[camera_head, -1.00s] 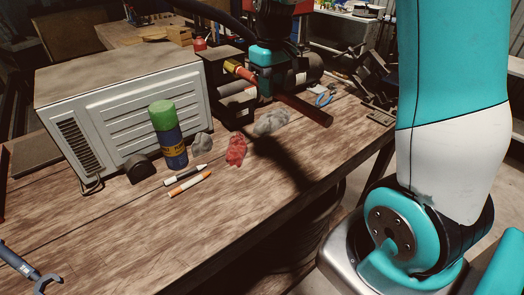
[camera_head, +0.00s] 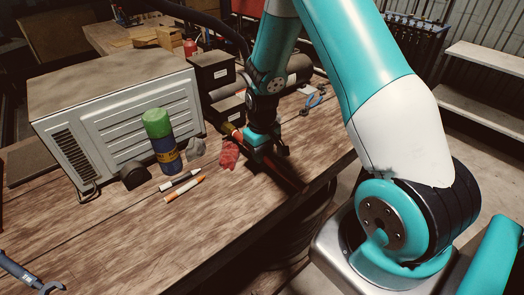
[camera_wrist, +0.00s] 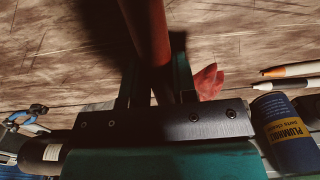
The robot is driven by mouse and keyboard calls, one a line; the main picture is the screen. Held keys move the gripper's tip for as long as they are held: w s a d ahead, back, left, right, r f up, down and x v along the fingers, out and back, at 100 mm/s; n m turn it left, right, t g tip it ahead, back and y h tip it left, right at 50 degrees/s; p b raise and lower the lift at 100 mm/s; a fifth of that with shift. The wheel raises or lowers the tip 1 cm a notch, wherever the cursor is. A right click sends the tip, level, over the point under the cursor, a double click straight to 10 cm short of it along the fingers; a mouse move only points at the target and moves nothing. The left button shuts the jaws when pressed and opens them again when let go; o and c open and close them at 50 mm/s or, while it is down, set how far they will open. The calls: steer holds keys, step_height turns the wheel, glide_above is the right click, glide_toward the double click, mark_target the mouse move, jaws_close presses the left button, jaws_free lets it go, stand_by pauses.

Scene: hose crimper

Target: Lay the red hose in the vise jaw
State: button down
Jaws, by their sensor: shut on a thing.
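My gripper (camera_head: 262,150) is shut on the red hose (camera_head: 288,177), around its middle, low over the front part of the workbench. The hose slants from upper left to lower right, its lower right end near the bench's front edge. I cannot tell whether it touches the bench. In the wrist view the hose (camera_wrist: 147,30) runs up from between the fingers of my gripper (camera_wrist: 155,88) and out of the top of the picture. I cannot make out the vise jaw in either current view; my arm covers the right rear of the bench.
A red rag (camera_head: 229,153) lies just left of my gripper. Farther left are a green-topped can (camera_head: 163,150), two markers (camera_head: 184,188) and a white microwave (camera_head: 120,110). Black boxes (camera_head: 214,72) stand behind, blue pliers (camera_head: 314,102) right.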

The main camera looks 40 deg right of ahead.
steer(key=shift+f, duration=0.15)
steer(key=shift+f+b, duration=0.5)
steer(key=shift+f, duration=0.05)
steer(key=c, duration=0.9)
jaws_free()
steer(key=shift+r, duration=0.1)
